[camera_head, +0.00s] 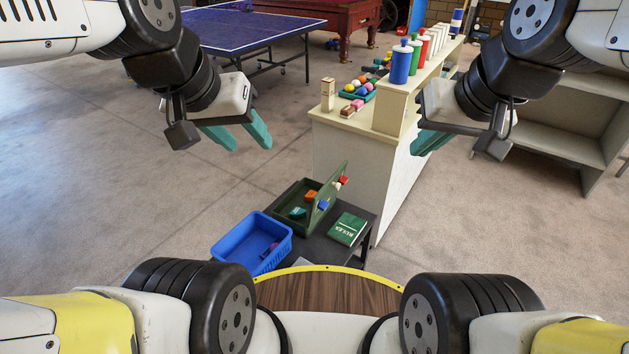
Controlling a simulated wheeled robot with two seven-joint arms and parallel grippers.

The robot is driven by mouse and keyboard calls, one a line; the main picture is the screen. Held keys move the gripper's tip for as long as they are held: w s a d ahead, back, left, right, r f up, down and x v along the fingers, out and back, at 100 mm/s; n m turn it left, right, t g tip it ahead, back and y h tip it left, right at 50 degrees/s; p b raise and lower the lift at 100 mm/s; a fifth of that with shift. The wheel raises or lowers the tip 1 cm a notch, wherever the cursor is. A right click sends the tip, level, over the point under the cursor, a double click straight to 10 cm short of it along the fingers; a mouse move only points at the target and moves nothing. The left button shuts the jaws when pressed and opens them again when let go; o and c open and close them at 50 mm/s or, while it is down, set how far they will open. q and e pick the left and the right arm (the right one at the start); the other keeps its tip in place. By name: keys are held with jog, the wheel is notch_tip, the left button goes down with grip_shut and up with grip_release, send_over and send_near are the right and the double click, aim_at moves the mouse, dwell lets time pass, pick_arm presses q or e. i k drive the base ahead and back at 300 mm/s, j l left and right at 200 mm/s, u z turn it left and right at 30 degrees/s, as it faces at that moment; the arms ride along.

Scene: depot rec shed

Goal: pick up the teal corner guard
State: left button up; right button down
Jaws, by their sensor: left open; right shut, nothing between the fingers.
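A small teal piece (298,213) lies in the open dark green case (284,222) on the low dark table. It is the only small teal thing I make out there, but it is too small to tell whether it is a corner guard. My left gripper (243,138) is open and empty, with teal fingers, in the air to the upper left of the case. My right gripper (430,143) is shut with nothing in it, in front of the cream counter's right side. Both grippers are well apart from the teal piece.
In the case are an orange piece (311,195) and a blue piece (323,205). A blue basket (238,261) and a green rules book (347,229) sit beside it on the dark table (339,255). The cream counter (346,157) stands behind. Floor at left is clear.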

aim_at(297, 214)
jog(key=j+u, duration=0.1)
jog(key=j, duration=0.75)
jog(key=i+j, duration=0.25)
jog(key=j, duration=0.2)
jog(key=i+j+u, duration=0.15)
jog(key=j, duration=0.3)
jog(key=i, duration=0.1)
